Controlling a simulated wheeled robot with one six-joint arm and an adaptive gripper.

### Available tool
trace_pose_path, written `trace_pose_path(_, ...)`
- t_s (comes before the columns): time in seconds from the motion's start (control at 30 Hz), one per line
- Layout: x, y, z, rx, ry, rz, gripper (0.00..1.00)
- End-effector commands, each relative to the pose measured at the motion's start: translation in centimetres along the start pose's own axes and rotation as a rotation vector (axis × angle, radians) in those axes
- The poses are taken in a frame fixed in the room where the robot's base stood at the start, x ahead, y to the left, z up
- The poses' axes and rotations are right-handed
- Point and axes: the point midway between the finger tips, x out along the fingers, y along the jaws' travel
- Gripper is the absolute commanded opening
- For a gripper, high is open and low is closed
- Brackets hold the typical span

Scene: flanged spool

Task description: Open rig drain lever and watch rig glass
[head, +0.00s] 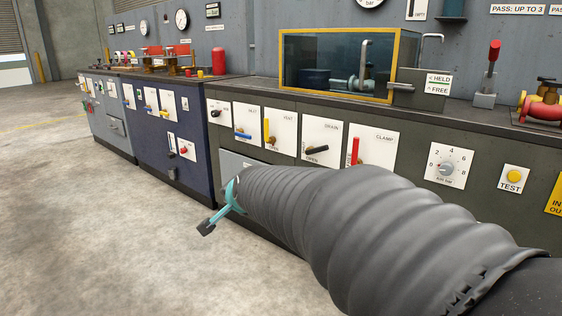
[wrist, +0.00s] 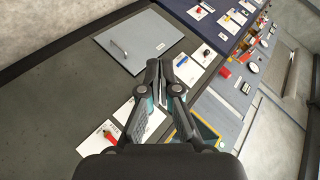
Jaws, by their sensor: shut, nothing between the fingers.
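The drain lever (head: 318,149) is a dark handle on a white plate marked DRAIN in the head view. It lies about level, pointing right, with OPEN printed below it. The rig glass (head: 335,62) is a yellow-framed tank on the bench top with a dark cylinder and pipe fittings inside. My gripper (head: 210,222) is in front of the bench, low and left of the lever, apart from it. In the wrist view my gripper (wrist: 153,66) is shut and empty. Its fingers cover part of the lever plates there, and I cannot make out the drain lever.
A yellow lever (head: 268,133) and a red clamp lever (head: 355,151) flank the drain plate. A blue lever (head: 243,136) is farther left. A grey hatch with a handle (wrist: 138,45) is near my fingers. The floor left of my arm is clear.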

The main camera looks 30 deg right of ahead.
Motion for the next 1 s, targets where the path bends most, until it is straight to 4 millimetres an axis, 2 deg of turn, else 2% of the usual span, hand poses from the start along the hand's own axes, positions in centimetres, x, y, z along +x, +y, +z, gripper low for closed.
trace_pose_path(0.03, 2.4, -0.2, -1.6, 0.1, 0.044, -0.021, 0.0)
trace_pose_path(0.1, 5.2, -0.8, -4.2, 0.252, 0.113, -0.067, 0.0)
trace_pose_path(0.23, 10.1, -0.9, -9.2, 0.528, 0.242, -0.165, 0.0)
trace_pose_path(0.37, 14.4, 0.3, -14.2, 0.789, 0.372, -0.284, 0.0)
trace_pose_path(0.5, 18.5, 3.3, -19.3, 1.049, 0.513, -0.438, 0.0)
trace_pose_path(0.57, 20.1, 5.0, -21.2, 1.151, 0.571, -0.513, 0.0)
trace_pose_path(0.7, 22.8, 9.7, -25.1, 1.354, 0.703, -0.707, 0.0)
trace_pose_path(0.9, 24.6, 15.8, -28.1, 1.526, 0.832, -0.958, 0.0)
trace_pose_path(1.0, 24.8, 17.6, -28.8, 1.565, 0.864, -1.039, 0.0)
